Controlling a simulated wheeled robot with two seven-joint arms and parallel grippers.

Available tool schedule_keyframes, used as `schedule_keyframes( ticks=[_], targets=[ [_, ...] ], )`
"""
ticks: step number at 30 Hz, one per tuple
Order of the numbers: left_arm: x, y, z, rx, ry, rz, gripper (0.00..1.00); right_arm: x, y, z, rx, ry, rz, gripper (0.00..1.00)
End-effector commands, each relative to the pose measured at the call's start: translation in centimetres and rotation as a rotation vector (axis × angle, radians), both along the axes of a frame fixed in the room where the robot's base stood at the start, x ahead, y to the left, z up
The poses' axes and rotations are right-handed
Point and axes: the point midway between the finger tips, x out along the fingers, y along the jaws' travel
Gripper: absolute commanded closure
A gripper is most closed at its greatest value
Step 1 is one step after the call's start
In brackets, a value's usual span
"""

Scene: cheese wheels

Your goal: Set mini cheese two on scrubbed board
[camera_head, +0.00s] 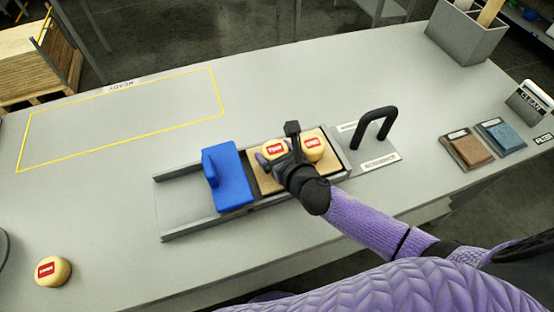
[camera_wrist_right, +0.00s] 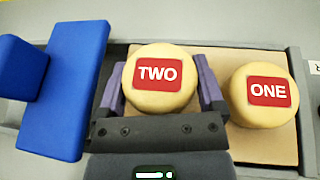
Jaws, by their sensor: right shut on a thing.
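Mini cheese two (camera_wrist_right: 168,98), a pale yellow wheel with a red TWO label, sits between the purple fingers of my right gripper (camera_wrist_right: 161,86), which is shut on it. In the head view this cheese (camera_head: 273,149) is over the left part of the tan scrubbed board (camera_head: 264,184); I cannot tell whether it touches the board. Mini cheese one (camera_wrist_right: 265,112) stands on the board's right part, just right of the gripper, and also shows in the head view (camera_head: 314,153). My left gripper is not seen.
A blue block with a handle (camera_head: 233,180) stands on the grey rail left of the board. A black handle (camera_head: 375,128) rises to the right. Another cheese (camera_head: 53,272) is at the table's front left. Brown and blue pads (camera_head: 468,150) lie far right. The yellow-outlined area is empty.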

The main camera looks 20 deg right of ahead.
Motion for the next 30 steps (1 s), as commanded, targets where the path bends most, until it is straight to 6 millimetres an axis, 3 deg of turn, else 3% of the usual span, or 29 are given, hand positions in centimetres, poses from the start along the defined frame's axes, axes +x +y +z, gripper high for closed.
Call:
schedule_keyframes(
  ticks=[1,2,12,13,15,24,30],
  targets=[
    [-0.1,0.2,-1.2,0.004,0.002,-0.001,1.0,-0.1,0.0,-1.7,0.001,0.004,-0.002,0.77],
    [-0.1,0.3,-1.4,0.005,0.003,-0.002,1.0,-0.1,0.0,-2.1,0.002,0.004,-0.001,0.77],
    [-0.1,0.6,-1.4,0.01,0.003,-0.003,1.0,0.0,0.0,-2.1,-0.001,0.001,-0.001,0.77],
    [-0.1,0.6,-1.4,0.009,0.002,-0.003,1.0,0.0,0.0,-2.1,0.0,0.001,-0.001,0.11],
    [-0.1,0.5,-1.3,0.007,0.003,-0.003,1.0,0.0,0.0,-2.0,0.0,0.001,-0.001,0.0],
    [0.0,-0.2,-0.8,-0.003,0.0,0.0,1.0,-0.3,0.0,-1.4,0.0,0.001,-0.001,0.0],
    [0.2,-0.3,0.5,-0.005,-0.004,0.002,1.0,-3.9,-0.8,0.2,-0.001,0.003,0.0,0.0]
  ],
)
